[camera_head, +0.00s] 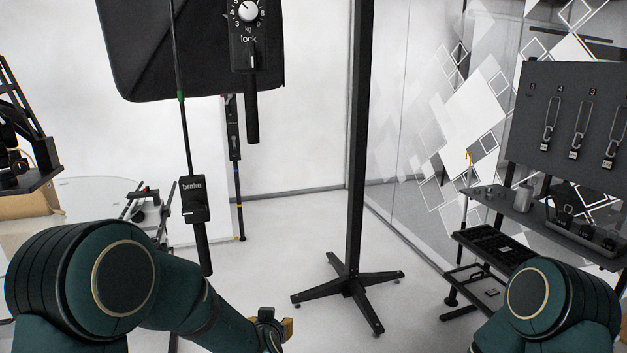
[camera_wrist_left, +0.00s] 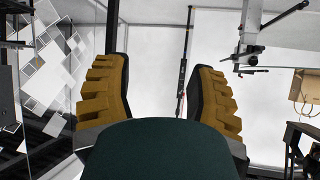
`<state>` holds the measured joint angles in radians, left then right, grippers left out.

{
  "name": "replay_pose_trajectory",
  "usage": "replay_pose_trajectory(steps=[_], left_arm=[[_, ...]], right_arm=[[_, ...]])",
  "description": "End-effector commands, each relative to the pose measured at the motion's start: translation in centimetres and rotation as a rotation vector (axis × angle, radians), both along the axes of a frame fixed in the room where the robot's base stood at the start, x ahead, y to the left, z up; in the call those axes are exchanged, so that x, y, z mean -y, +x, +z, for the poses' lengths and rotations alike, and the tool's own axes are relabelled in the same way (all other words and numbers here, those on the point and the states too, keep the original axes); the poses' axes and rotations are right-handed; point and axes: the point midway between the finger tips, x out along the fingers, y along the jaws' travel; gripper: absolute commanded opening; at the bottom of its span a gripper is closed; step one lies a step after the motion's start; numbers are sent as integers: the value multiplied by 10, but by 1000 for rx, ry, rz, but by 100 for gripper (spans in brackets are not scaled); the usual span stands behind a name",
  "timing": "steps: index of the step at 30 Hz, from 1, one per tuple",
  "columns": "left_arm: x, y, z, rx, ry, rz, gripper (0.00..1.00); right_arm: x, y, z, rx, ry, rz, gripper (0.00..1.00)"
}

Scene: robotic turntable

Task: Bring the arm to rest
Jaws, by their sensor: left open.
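My left arm (camera_head: 110,285) comes in from the lower left of the head view and reaches toward the bottom middle. My left gripper (camera_head: 272,327) is partly seen at the bottom edge there, with a yellow finger showing. In the left wrist view my left gripper (camera_wrist_left: 160,78) is open, its two yellow ribbed fingers wide apart with nothing between them. My right arm (camera_head: 548,300) shows at the lower right of the head view. Its gripper is out of view.
A black stand (camera_head: 352,278) with a crossed foot stands on the floor ahead. A brake handle (camera_head: 194,200) and a lock handle (camera_head: 250,90) hang at the left. A dark shelf (camera_head: 555,228) and hook panel (camera_head: 570,110) stand at the right.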

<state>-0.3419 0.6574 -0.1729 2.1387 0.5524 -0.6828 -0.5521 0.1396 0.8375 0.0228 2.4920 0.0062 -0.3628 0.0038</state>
Motion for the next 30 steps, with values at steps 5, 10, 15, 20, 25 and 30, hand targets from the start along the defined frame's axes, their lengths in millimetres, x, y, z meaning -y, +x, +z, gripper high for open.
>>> replay_pose_trajectory(steps=[5, 10, 15, 20, 25, 30], left_arm=[[-11, -68, -112, -263, -122, -30, 57], [-12, -150, -189, -523, -261, -38, 57], [-6, -221, -229, -728, -376, -31, 57], [-2, -252, -240, -819, -428, -28, 57], [-1, -257, -240, -832, -436, -27, 57], [-1, -256, -240, -830, -435, -27, 57]], right_arm=[[-1, -1, -20, -2, -2, 0, 0], [-1, -2, -36, -4, -3, 1, 0], [-2, -2, -46, -6, -5, 1, 0], [-2, -2, -50, -5, -5, 2, 0], [-2, -2, -49, -5, -5, 2, 0], [-2, -2, -49, -5, -5, 2, 0]])
